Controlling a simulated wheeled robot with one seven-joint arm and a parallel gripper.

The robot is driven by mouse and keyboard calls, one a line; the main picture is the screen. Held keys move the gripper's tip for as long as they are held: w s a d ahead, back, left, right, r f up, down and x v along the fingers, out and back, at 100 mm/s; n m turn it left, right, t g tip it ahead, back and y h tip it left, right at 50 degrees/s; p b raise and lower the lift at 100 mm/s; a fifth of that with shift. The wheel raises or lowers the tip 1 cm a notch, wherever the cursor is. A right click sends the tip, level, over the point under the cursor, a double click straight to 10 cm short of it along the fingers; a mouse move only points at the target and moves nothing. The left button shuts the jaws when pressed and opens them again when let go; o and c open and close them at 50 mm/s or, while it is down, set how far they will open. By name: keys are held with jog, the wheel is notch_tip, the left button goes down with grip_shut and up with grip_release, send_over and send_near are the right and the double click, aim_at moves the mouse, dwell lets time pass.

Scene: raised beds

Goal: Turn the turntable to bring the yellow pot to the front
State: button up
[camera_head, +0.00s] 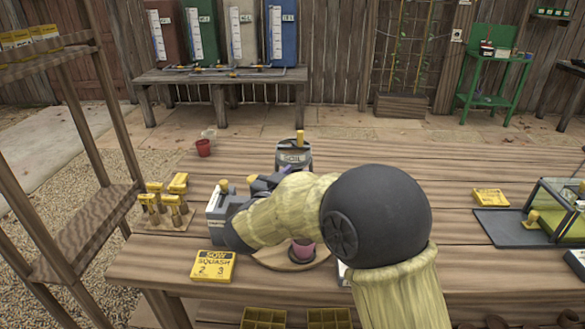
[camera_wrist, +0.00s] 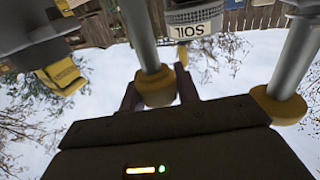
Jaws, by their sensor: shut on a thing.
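The round wooden turntable (camera_head: 272,260) lies near the front edge of the table in the head view, mostly hidden under my arm. A pinkish pot (camera_head: 302,250) shows on its front part. No yellow pot can be made out; my arm covers much of the turntable. My gripper (camera_head: 264,183) is beyond the turntable's visible part, partly hidden by my wrist. In the wrist view, its dark fingers (camera_wrist: 158,92) are on either side of a grey post with a yellow knob (camera_wrist: 156,88), and it is shut on this.
A soil tin (camera_head: 292,157) stands behind my gripper, and a grey box (camera_head: 221,212) stands to the left. A yellow squash sign (camera_head: 212,266) and a rack of yellow packets (camera_head: 165,203) are at the left. A glass case (camera_head: 558,212) stands at the right.

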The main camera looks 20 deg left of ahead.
jog(key=shift+h, duration=0.3)
jog(key=o, duration=1)
jog(key=shift+c, duration=0.2)
jog(key=v, duration=1.7)
jog(key=shift+s+p, duration=0.2)
jog(key=shift+p, duration=0.25)
jog(key=shift+r, duration=0.15)
